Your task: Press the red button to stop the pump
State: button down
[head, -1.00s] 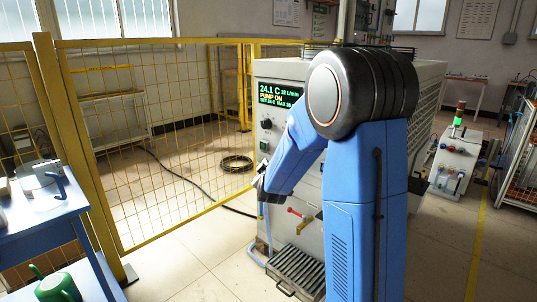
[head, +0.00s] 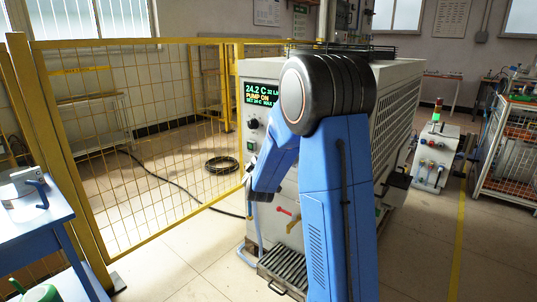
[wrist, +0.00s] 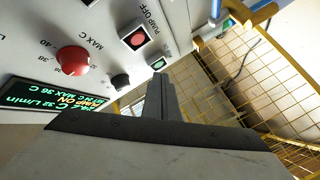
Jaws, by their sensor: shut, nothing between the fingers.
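In the wrist view the square red button (wrist: 137,38) labelled PUMP OFF sits in a dark frame on the grey panel. A green button (wrist: 158,63) is beside it. A round red mushroom knob (wrist: 72,60) is further left, near a MAX C label. My gripper (wrist: 162,82) is shut and empty. Its tips appear just below the green button, below and right of the red button; the gap to the panel is unclear. The display (wrist: 50,105) reads PUMP ON; it also shows in the head view (head: 263,94). There my arm hides the red button.
The grey cabinet (head: 400,110) stands behind my arm. Yellow mesh fencing (head: 150,150) runs along the left. A blue table (head: 35,225) is at the near left.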

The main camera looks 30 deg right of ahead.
jog(key=w+d, duration=0.2)
jog(key=d, duration=0.3)
jog(key=shift+d, duration=0.4)
jog(key=shift+d, duration=0.15)
dwell(1.8)
jog(key=shift+w+d, duration=0.15)
jog(key=shift+d, duration=0.1)
jog(key=shift+w+d, duration=0.2)
jog(key=shift+d, duration=0.25)
dwell(0.9)
jog(key=shift+a, duration=0.15)
jog(key=shift+s+a, duration=0.35)
jog(key=shift+a, duration=0.35)
jog(key=shift+a, duration=0.1)
jog(key=shift+s+a, duration=0.3)
jog(key=shift+a, duration=0.45)
jog(key=shift+s+a, duration=0.25)
jog(key=shift+a, duration=0.5)
jog(key=shift+s+a, duration=0.3)
jog(key=shift+a, duration=0.45)
